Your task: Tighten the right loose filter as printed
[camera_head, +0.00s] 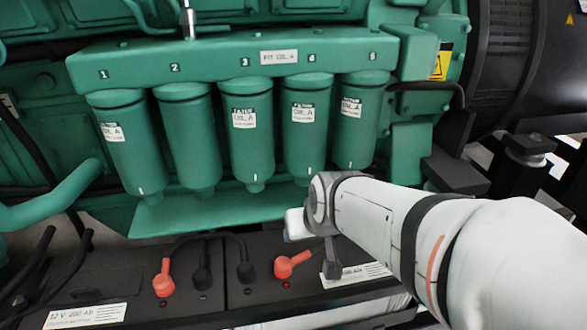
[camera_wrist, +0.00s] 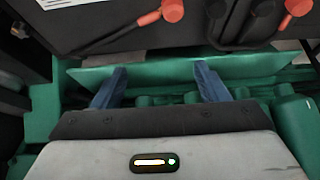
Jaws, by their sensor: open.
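Several green canister filters hang in a row under a green header with numbers 1 to 5 in the head view. Filter 1 (camera_head: 128,150), filter 3 (camera_head: 250,150), filter 4 (camera_head: 304,138) and filter 5 (camera_head: 357,135) show white OIL_A labels facing front. Filter 2 (camera_head: 187,130) shows no label on its visible side. A plate on the header (camera_head: 279,57) reads FIT OIL_A. I cannot tell by sight which filter is loose. My gripper (camera_head: 297,224) is below and in front of filters 3 and 4. In the wrist view its blue fingers (camera_wrist: 160,82) are apart, with nothing between them.
Black batteries (camera_head: 120,270) with red caps (camera_head: 163,283) and cables lie below the filters. A green ledge (camera_head: 200,215) runs beneath the filters. A black pipe (camera_head: 430,87) and a dark round housing (camera_head: 520,60) stand at right. A green hose (camera_head: 55,200) is at left.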

